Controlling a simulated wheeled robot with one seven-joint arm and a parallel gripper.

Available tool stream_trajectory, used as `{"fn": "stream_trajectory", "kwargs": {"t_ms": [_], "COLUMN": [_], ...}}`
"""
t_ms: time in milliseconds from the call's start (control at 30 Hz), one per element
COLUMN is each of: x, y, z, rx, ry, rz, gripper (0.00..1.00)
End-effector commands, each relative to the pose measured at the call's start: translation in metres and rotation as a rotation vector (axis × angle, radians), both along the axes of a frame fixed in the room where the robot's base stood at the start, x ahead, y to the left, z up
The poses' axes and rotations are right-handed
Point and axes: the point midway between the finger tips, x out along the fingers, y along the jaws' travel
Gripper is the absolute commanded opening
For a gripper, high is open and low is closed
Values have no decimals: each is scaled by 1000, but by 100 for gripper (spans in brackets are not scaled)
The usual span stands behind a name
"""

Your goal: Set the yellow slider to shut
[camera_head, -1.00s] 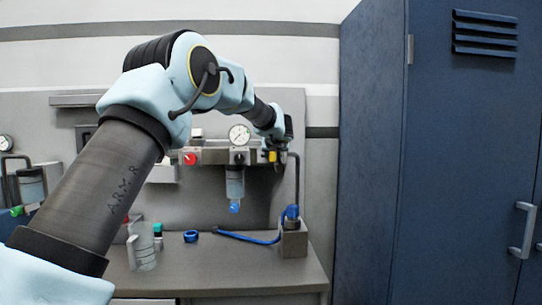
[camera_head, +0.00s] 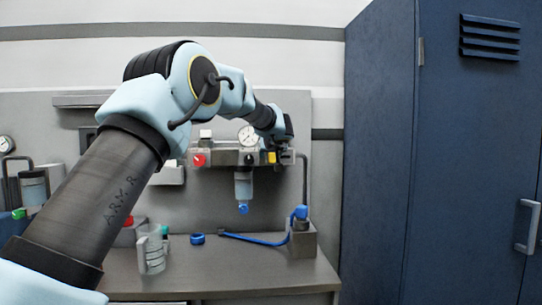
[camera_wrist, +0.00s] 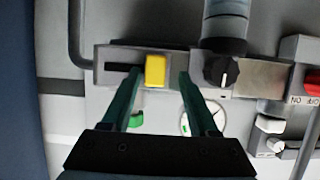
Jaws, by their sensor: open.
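The yellow slider (camera_wrist: 155,70) sits at the right end of its dark slot in the wrist view, on the side towards a black knob. The slot's left part is bare. In the head view the slider (camera_head: 271,157) shows on the valve unit, beside my gripper (camera_head: 283,148). In the wrist view my gripper (camera_wrist: 160,80) is open, with one green finger on each side of the slider. The left finger is close to it and the right finger has a small gap. I cannot tell whether the left finger touches it.
A black knob (camera_wrist: 221,71) and a red button (camera_wrist: 313,82) lie right of the slider in the wrist view. A gauge (camera_head: 248,136) is above the unit. A jug (camera_head: 152,250) and blue hose (camera_head: 258,240) are on the bench. A blue cabinet (camera_head: 440,170) stands right.

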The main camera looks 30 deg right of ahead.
Motion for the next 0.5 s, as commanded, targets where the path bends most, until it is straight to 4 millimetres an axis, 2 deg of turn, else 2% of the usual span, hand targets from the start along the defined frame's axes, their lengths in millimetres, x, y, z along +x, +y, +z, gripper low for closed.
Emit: {"fn": "stream_trajectory", "kwargs": {"t_ms": [267, 500], "x": [-5, -35], "y": [0, 14], "z": [1, 13], "rx": [-1, -3], "ry": [-1, -3], "rz": [-3, -5], "gripper": [60, 60]}}
